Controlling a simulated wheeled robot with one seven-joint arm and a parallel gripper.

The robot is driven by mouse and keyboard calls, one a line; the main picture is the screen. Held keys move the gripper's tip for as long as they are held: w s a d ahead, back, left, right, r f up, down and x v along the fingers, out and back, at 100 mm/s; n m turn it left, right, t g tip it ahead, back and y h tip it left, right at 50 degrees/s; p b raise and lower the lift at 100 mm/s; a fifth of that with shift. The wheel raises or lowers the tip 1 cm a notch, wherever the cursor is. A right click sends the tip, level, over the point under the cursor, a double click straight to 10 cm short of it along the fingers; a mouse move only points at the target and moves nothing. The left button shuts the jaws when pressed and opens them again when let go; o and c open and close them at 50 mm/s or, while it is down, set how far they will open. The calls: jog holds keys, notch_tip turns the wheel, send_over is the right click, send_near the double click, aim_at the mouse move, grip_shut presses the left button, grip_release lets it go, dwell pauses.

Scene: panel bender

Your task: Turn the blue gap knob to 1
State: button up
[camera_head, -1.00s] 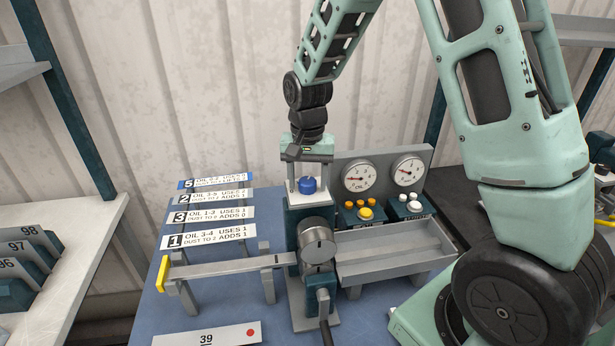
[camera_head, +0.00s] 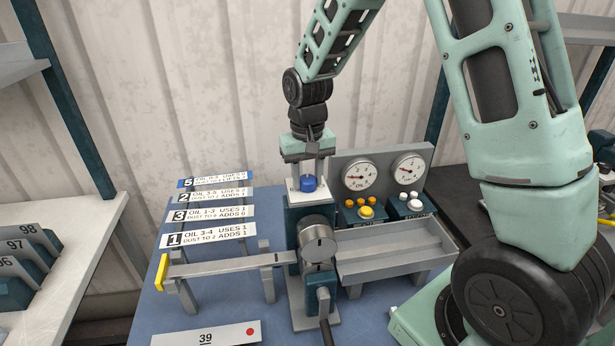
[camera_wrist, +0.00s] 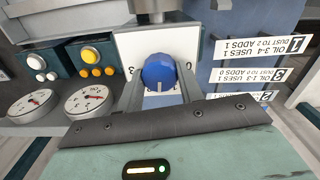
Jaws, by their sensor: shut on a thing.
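The blue gap knob (camera_head: 308,184) stands on a white dial plate (camera_head: 294,197) on top of the bender. In the wrist view the knob (camera_wrist: 159,71) shows a pale mark on its lower edge, toward my gripper's palm. A digit that looks like 3 is on the plate left of it, and another, unclear mark is at the right. My gripper (camera_head: 308,178) points down over the knob and is shut on it, one finger on each side. The fingers (camera_wrist: 160,86) partly cover the plate.
Two gauges (camera_head: 359,176) and panels with orange and white buttons (camera_head: 414,205) stand to the right. A grey tray (camera_head: 395,250) lies in front of them. Numbered label strips (camera_head: 208,236) stand on the left, with a yellow-ended bar (camera_head: 162,272) in front.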

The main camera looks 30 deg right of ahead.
aim_at(307, 178)
jog(key=n, duration=0.3)
jog(key=shift+n, duration=2)
jog(key=shift+w, duration=0.1)
jog(key=o, duration=1)
notch_tip(307, 178, up, 18)
jog(key=b, duration=0.3)
jog(key=shift+f+b, duration=0.25)
jog(key=shift+b, duration=0.05)
